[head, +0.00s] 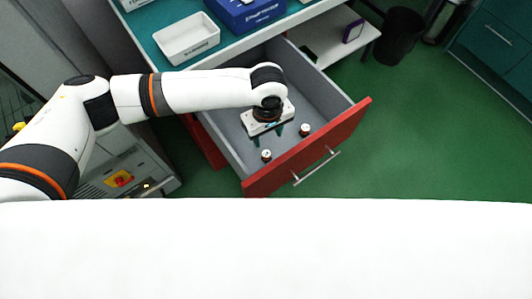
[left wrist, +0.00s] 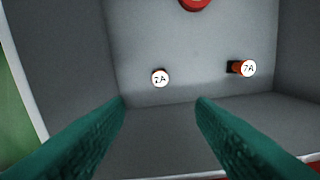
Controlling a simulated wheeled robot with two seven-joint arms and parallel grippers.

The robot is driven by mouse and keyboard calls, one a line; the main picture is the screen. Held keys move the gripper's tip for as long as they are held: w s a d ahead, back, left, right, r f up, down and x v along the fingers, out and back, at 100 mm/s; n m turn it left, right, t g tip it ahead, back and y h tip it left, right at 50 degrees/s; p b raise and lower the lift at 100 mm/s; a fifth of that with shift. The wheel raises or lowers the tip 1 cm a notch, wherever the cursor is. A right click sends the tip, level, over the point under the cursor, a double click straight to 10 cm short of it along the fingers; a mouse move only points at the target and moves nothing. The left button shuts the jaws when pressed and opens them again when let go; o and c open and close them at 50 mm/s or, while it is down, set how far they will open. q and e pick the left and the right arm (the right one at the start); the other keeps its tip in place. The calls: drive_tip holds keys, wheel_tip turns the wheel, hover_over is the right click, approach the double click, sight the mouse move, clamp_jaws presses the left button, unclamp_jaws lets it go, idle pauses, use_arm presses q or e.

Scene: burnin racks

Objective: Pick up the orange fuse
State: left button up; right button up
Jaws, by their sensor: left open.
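A fuse with an orange body and a white marked cap (left wrist: 240,68) lies on the drawer floor at the right of the left wrist view. A second fuse, its white marked cap facing the camera (left wrist: 160,78), sits near the middle. In the head view two small white-topped fuses show in the drawer, one to the right (head: 305,129) and one nearer the front (head: 266,155); I cannot tell which is the orange one. My left gripper (left wrist: 160,98) is open and empty, with green fingers; in the head view it is above the drawer floor (head: 278,130). My right gripper is not seen.
The grey drawer is pulled out, with a red front (head: 310,145) and metal handle (head: 317,167). Part of a red round thing (left wrist: 195,4) shows at the wrist view's top edge. A white tray (head: 187,38) and blue box (head: 246,10) stand on the bench above.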

sight(266, 154)
use_arm(q)
wheel_tip(266, 154, down, 8)
drive_tip(key=shift+w+f+b, duration=0.15)
drive_tip(key=shift+f+b, duration=0.1)
drive_tip(key=shift+b, duration=0.4)
drive_tip(key=shift+w+a+f, duration=0.1)
drive_tip(key=shift+a+f, duration=0.05)
drive_tip(key=shift+f, duration=2.55)
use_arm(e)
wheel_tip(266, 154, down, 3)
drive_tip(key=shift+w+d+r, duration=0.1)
use_arm(q)
drive_tip(key=shift+c, duration=0.3)
drive_tip(key=c, duration=1)
